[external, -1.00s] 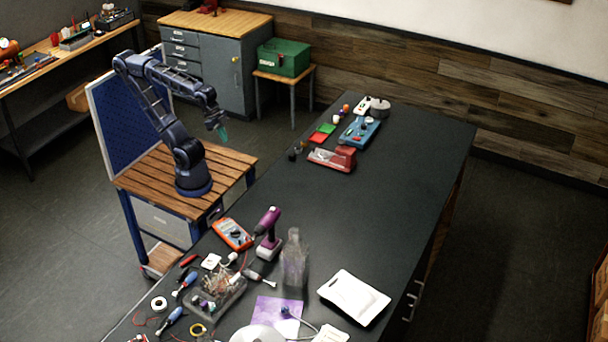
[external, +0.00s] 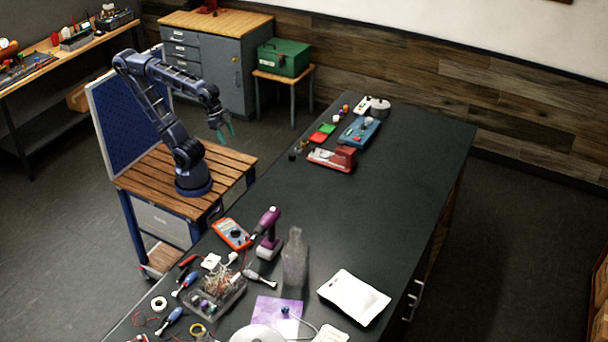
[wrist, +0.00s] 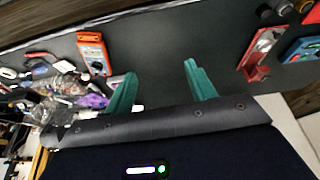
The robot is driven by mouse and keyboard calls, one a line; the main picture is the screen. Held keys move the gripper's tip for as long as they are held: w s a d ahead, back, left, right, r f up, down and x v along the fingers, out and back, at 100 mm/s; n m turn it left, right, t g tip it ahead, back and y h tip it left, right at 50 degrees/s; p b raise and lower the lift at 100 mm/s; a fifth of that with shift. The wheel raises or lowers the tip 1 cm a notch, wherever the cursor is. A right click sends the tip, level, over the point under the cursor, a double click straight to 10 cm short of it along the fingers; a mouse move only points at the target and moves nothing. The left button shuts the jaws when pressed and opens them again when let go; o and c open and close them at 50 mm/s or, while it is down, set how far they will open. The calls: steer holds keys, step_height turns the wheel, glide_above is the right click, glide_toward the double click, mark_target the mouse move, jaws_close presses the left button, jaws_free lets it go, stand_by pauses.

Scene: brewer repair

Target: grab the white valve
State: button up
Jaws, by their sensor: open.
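My gripper (external: 226,132) is open and empty, held in the air above my wooden-topped base, to the left of the long dark table. Its two green fingers also show apart in the wrist view (wrist: 160,72), with only bare tabletop between them. A small white piece (external: 337,118), possibly the white valve, is among small coloured parts at the table's far end, well away from my gripper. It is too small to tell its shape. I cannot make it out in the wrist view.
A red device (external: 334,159) and a blue device (external: 359,132) are near the small parts, beside green and red pads. An orange multimeter (external: 232,234), a purple drill (external: 267,236), a clear bottle (external: 294,262) and a white tray (external: 354,297) occupy the near end. The table's middle is clear.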

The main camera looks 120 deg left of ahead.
steer(key=w+a+r+n+g, duration=0.1)
steer(key=w+a+r+n, duration=0.2)
steer(key=w+a, duration=0.45)
steer(key=w+a+r+n+g, duration=0.1)
steer(key=w+a+r+n, duration=0.15)
steer(key=w+a, duration=0.5)
steer(key=w+a+f+n+y, duration=0.1)
steer(key=w+a+n, duration=0.1)
steer(key=w+a, duration=0.55)
steer(key=w+a+n, duration=0.2)
steer(key=w+a, duration=0.2)
steer(key=a, duration=0.7)
steer(key=n+g+h, duration=0.1)
steer(key=n+g, duration=0.2)
steer(key=n, duration=0.5)
glide_toward(336, 116)
steer(key=shift+s+d+f, duration=0.1)
steer(key=shift+d, duration=0.15)
steer(key=shift+s+a+f, duration=0.1)
steer(key=shift+f, duration=0.15)
step_height(336, 116, down, 5)
steer(key=shift+r, duration=0.1)
steer(key=shift+f, duration=2.8)
steer(key=c, duration=1.1)
